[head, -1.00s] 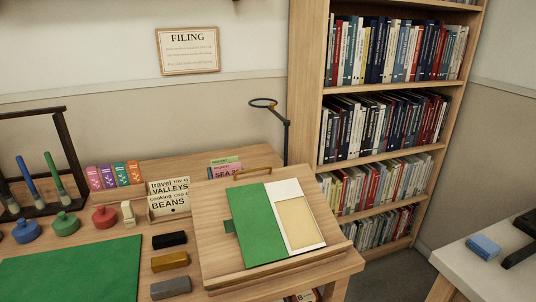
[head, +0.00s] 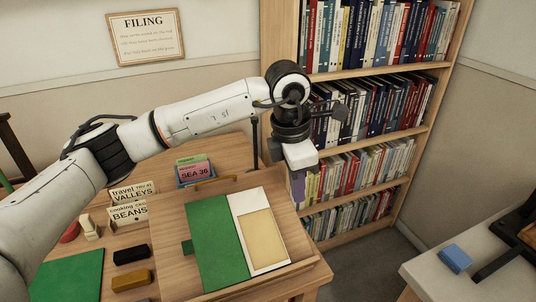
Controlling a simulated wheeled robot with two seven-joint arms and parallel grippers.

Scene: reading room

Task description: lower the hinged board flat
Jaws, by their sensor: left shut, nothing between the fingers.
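The hinged board (head: 172,222) is a light wooden panel with a ledge along its front edge and a brass handle (head: 215,181) at its back edge. It looks tilted, its back edge raised. A green folder (head: 216,248), open with a white and tan page (head: 262,238), lies on it. My left arm crosses from the left above the board. My left gripper (head: 298,192) points down, shut and empty, beside the board's back right corner. I cannot tell whether it touches the board. My right gripper is not in view.
Card holders (head: 130,213) and a file box (head: 195,172) stand left of and behind the board. A black block (head: 131,253) and an ochre block (head: 132,280) lie at its left. A full bookshelf (head: 370,110) stands behind. A grey table (head: 440,285) with a blue block (head: 455,258) is at right.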

